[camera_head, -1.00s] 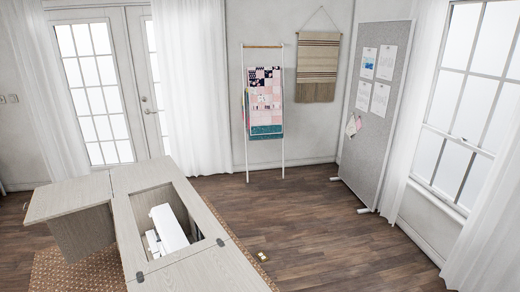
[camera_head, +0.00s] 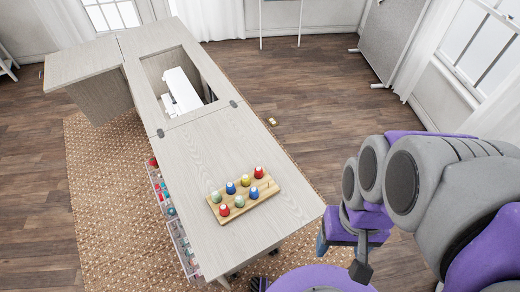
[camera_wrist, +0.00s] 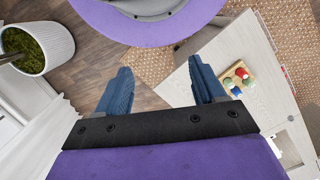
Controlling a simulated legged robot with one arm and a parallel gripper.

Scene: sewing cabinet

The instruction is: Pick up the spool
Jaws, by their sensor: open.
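Several spools stand on a wooden rack (camera_head: 245,200) on the near part of the cabinet top. The rack also shows at the right of the wrist view (camera_wrist: 229,78), with some spools visible. My gripper (camera_wrist: 159,66) is open and empty, its blue fingers wide apart. It is right of the cabinet in the head view, partly hidden by my arm, and apart from the rack.
The sewing cabinet (camera_head: 205,150) has a recess holding a white machine (camera_head: 182,92). Drawers or bins (camera_head: 180,240) show along its left side. A small yellowish object (camera_head: 272,122) lies on the floor. A potted plant (camera_wrist: 38,48) stands left in the wrist view.

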